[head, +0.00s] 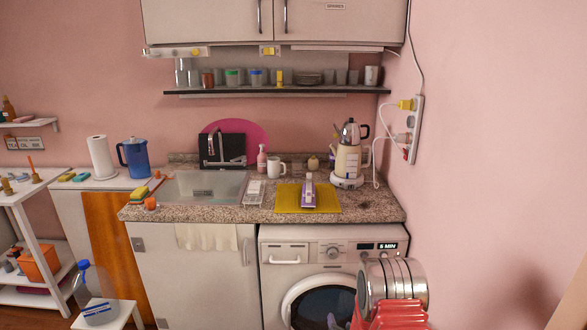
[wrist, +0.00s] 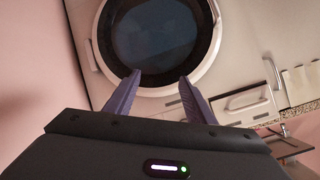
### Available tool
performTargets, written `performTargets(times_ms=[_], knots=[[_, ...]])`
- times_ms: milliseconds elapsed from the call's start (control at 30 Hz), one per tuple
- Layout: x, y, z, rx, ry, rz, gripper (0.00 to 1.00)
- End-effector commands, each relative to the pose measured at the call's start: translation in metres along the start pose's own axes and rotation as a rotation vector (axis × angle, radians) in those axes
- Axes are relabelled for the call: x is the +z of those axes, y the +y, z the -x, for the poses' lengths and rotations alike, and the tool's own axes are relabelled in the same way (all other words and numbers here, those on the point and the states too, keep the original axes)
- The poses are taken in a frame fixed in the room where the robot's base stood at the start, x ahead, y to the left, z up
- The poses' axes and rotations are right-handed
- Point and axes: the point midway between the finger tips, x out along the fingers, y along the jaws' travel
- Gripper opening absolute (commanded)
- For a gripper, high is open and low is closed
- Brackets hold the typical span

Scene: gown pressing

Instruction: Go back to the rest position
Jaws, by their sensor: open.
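My gripper (wrist: 160,80) is in the wrist view, its two purple fingers spread apart with nothing between them. It points at the round dark door (wrist: 152,38) of the washing machine, apart from it as far as I can tell. The wrist view is upside down, with the control panel lower in the picture. In the head view the washing machine (head: 285,247) stands under the counter at the lower middle, its door shut and partly cut off by the bottom edge. My gripper is not clearly visible there.
A granite counter (head: 225,214) holds a sink, a white mug, a kettle stand (head: 347,165) and a yellow mat (head: 328,205) with a purple and white object. A small stool with a water bottle (head: 97,298) stands at lower left. A pink wall (head: 500,150) closes the right.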

Motion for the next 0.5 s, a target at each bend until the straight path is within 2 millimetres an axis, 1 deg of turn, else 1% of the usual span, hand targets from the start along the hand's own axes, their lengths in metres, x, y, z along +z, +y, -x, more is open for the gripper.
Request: performTargets(times_ms=[100, 200, 367, 500], knots=[[0.014, 0.009, 0.012, 0.063, -0.113, 0.046, 0.49], [0.021, 0.013, 0.026, 0.109, -0.205, 0.084, 0.49], [0.021, 0.014, 0.056, 0.168, -0.341, 0.142, 0.49], [0.015, 0.010, 0.085, 0.205, -0.443, 0.185, 0.49]])
